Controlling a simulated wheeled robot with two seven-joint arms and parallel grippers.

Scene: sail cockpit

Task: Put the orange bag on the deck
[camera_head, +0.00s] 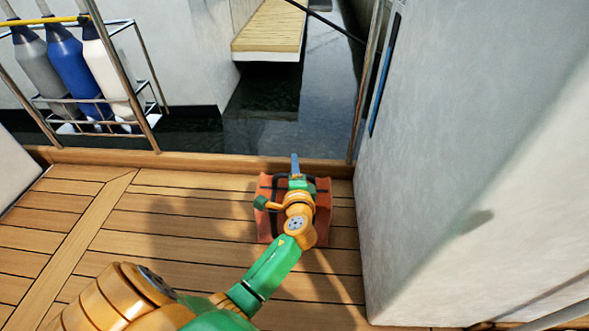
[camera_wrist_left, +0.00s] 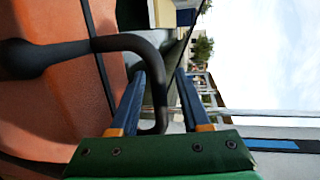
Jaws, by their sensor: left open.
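The orange bag (camera_head: 266,227) appears to stand upright on the wooden deck (camera_head: 190,220), close to the raised wooden edge. My left arm reaches over it and hides much of its middle. My left gripper (camera_head: 295,165) is at the top of the bag. In the left wrist view the bag's orange side (camera_wrist_left: 55,100) fills the left. Its black handle (camera_wrist_left: 150,50) curves in between the two open blue fingers (camera_wrist_left: 163,80). The fingers are not closed on the handle. My right gripper is not in view.
A metal rack (camera_head: 150,95) with grey, blue and white bottles stands beyond the edge at left. A white wall (camera_head: 450,150) rises close to the bag's right. Dark water (camera_head: 290,120) lies past the edge. The deck left of the bag is clear.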

